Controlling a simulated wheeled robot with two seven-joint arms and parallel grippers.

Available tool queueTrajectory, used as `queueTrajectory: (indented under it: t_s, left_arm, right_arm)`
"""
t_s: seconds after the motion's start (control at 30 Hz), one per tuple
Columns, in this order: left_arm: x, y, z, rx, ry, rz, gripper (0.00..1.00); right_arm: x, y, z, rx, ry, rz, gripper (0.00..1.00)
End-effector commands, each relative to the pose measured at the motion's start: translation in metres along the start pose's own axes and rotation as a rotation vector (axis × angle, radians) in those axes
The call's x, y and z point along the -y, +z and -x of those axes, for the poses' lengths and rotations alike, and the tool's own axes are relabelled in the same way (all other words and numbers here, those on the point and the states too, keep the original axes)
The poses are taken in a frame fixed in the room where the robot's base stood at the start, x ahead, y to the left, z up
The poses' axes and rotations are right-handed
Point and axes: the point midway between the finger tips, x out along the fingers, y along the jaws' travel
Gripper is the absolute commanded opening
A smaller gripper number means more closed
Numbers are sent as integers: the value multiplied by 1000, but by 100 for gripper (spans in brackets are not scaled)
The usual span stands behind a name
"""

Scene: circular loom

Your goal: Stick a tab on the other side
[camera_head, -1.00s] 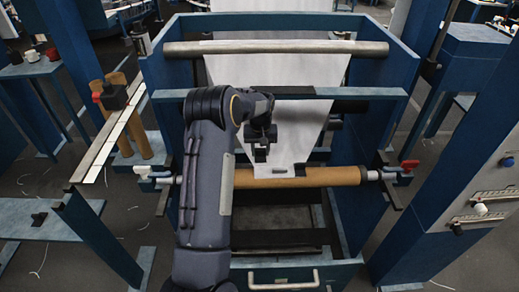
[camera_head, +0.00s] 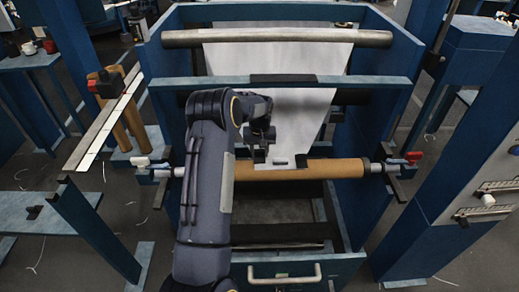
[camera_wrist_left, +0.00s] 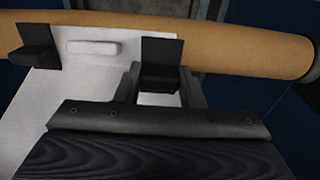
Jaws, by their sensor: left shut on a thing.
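A brown cardboard roll (camera_head: 335,168) lies across the front of the blue loom frame. The lower end of a white sheet (camera_head: 300,110) rests against it; the sheet (camera_wrist_left: 75,90) also shows in the left wrist view. One black tab (camera_head: 301,160) sits at the sheet's edge on the roll; it is at the left of the wrist view (camera_wrist_left: 36,47). My left gripper (camera_head: 258,158) is shut on a second black tab (camera_wrist_left: 162,62), held at the sheet's other side, by the roll. I cannot tell whether it touches the roll. My right gripper is out of view.
A small pale bar (camera_wrist_left: 94,48) lies on the sheet between the tabs. A blue crossbar (camera_head: 370,84) spans the frame behind my gripper. A red-handled clamp (camera_head: 413,157) is at the roll's right end. A drawer handle (camera_head: 284,279) is below.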

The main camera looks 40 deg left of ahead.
Motion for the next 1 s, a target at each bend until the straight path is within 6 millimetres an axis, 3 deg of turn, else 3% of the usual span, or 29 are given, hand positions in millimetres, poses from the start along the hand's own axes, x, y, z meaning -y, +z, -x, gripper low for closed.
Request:
queueTrajectory:
  t_s: [0.03, 0.57, 1.0]
  left_arm:
    - [0, 0, -8, 1, 0, 0, 8]
    - [0, 1, -4, 0, 0, 0, 8]
    - [0, 1, -15, 0, 0, 0, 8]
  right_arm:
    - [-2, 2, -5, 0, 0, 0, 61]
    - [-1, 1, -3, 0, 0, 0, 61]
    - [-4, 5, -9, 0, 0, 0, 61]
